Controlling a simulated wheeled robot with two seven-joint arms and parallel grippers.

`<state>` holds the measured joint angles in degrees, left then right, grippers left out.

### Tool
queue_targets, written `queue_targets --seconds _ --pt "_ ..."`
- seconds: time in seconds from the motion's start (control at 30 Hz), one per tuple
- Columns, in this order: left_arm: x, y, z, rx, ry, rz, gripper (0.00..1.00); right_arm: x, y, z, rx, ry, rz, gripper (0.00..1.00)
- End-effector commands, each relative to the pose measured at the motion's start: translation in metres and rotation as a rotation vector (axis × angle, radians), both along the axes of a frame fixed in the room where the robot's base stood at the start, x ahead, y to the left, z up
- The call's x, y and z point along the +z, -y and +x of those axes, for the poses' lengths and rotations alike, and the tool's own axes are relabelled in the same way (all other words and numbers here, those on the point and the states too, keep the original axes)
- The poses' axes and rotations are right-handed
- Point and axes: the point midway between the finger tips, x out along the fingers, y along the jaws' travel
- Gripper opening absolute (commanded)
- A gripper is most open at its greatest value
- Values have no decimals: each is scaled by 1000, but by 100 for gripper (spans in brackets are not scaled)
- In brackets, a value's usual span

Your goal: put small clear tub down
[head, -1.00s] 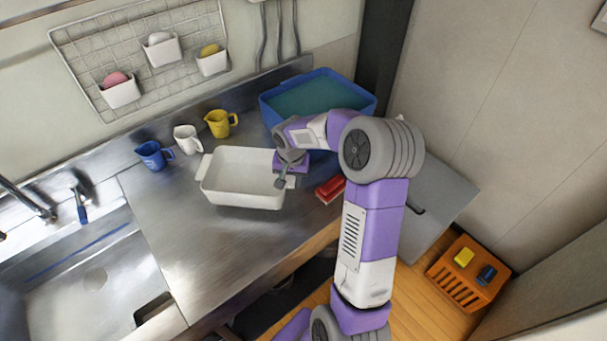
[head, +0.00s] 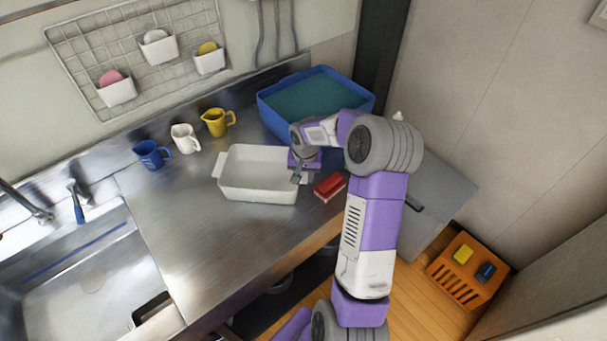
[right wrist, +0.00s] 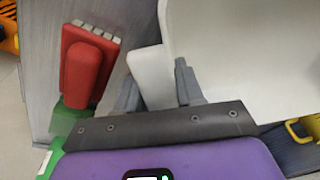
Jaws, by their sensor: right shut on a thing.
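I see no small clear tub in either view. A white rectangular dish (head: 232,187) with end handles is at the counter's middle, upright and empty. My right gripper (head: 297,172) is shut on the dish's right-end handle. In the right wrist view the white handle (right wrist: 150,78) sits between the two grey fingers (right wrist: 157,88), with the dish wall (right wrist: 235,60) beside it. I cannot tell whether the dish's base touches the counter. My left gripper is not in view.
A blue basin (head: 272,118) stands behind. Blue (head: 150,155), white (head: 184,138) and yellow (head: 216,122) jugs line the back. The counter's front left (head: 185,235) is clear.

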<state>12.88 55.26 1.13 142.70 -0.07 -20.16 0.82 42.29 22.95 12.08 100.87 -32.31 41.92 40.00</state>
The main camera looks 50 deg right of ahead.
Motion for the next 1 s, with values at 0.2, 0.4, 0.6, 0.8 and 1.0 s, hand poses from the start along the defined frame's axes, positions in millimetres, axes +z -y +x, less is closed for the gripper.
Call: queue_targets --seconds 0.2,0.4,0.6,0.8,1.0 --pt "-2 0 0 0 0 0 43 -2 0 0 0 0 0 60" --pt "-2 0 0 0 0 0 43 -2 0 0 0 0 0 62" --pt "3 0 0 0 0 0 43 4 0 0 0 0 0 62" --pt "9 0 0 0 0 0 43 40 -2 -4 -1 5 -3 62" --pt "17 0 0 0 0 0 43 84 -5 -9 0 2 -3 62"
